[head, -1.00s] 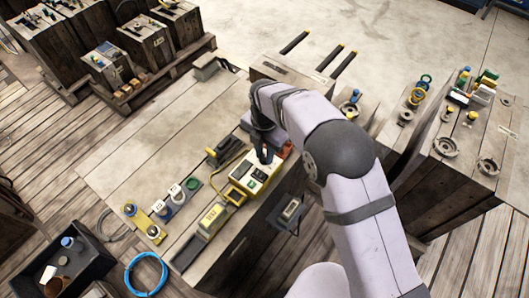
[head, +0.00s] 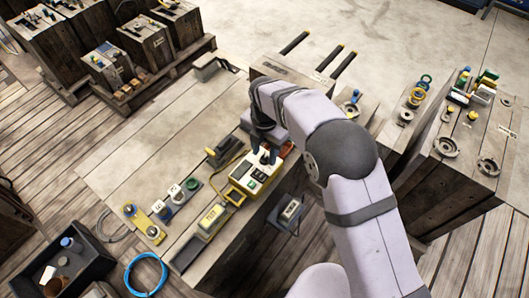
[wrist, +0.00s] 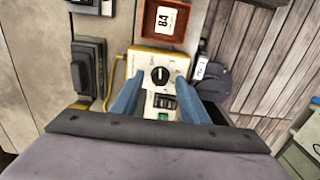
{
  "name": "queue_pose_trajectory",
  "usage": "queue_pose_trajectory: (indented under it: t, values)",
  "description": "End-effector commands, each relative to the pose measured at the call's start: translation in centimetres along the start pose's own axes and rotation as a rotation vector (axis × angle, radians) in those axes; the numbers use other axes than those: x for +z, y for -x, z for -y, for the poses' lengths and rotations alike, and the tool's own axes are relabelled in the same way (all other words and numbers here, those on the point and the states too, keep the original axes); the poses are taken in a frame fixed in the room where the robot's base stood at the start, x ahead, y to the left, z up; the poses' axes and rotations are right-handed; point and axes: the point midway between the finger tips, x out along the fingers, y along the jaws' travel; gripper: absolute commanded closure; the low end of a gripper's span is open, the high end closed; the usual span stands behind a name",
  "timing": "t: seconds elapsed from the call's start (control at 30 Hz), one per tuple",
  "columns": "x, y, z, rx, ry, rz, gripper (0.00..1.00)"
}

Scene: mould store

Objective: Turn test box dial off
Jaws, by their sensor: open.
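The test box (head: 252,173) is a yellow-edged box with a pale top, near the front edge of the bench. Below the dial are a black switch block and a green part. My gripper (head: 264,155) is above the box. I cannot tell whether the fingers touch the box.
A dark block with a handle (head: 222,150) and a yellow cable lie left of the box. In the wrist view an orange-red tray with a label marked 84 (wrist: 165,20) lies beyond it. Several small fittings (head: 175,194) sit further left. Bare bench top (head: 140,150) lies behind them.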

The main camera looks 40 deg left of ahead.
Motion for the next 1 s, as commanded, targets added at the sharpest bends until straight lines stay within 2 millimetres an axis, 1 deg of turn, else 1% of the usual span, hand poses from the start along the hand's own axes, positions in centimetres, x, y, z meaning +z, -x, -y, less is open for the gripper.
queue_pose_trajectory:
  t: [0.4, 0.5, 0.67, 1.0]
  values:
    - [0.1, 5.4, -0.1, 0.004, 0.0, 0.003, 0.6]
    - [0.1, 6.1, -0.1, 0.003, 0.001, 0.002, 0.6]
    - [0.0, 6.7, 0.0, 0.002, 0.001, 0.001, 0.6]
    - [0.0, 6.7, 0.0, 0.001, 0.001, 0.001, 0.6]
